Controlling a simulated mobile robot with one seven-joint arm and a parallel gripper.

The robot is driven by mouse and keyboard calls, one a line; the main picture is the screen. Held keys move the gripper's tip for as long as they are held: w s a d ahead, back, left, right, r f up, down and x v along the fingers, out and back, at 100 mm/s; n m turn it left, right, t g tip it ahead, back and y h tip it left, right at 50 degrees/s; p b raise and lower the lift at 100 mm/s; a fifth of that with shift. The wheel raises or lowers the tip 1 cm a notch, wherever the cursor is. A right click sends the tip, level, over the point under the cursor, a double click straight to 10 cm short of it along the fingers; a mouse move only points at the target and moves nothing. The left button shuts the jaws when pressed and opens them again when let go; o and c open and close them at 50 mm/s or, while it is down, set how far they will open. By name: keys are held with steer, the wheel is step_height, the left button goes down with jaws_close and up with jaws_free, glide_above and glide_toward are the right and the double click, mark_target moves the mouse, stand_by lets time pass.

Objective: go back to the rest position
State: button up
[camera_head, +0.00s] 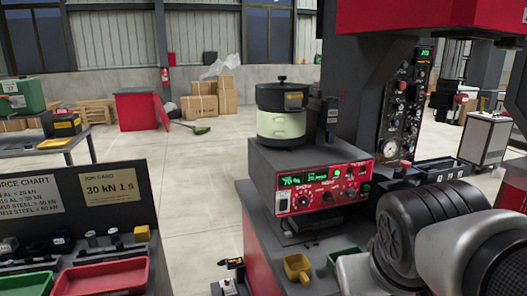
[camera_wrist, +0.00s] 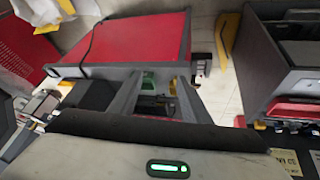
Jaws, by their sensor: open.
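My gripper (camera_wrist: 163,80) shows in the wrist view with its two grey fingers apart. A small green object (camera_wrist: 150,81) appears behind the gap; I cannot tell whether it is touched, but nothing looks clamped. In the head view my arm fills the lower right, and the gripper itself is out of sight. The bowl feeder (camera_head: 281,122), a pale green and black bowl with a lid, stands upright on a red-fronted control box (camera_head: 322,188) with lit green displays.
A yellow bin (camera_head: 298,268) and a green bin (camera_head: 345,258) sit before the control box, close to my arm. A red tray (camera_head: 101,277) and a green tray (camera_head: 28,285) lie at lower left, below a job card (camera_head: 112,187). Open floor (camera_head: 200,165) lies between the benches.

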steer(key=s+a+r+y+p, duration=0.1)
steer(key=a+r+p, duration=0.2)
steer(key=r+p, duration=1.1)
step_height(320, 180, up, 2)
steer(key=shift+s+r+y+p, duration=0.15)
steer(key=shift+s+y+p, duration=0.15)
steer(key=shift+a, duration=0.1)
stand_by(0.4)
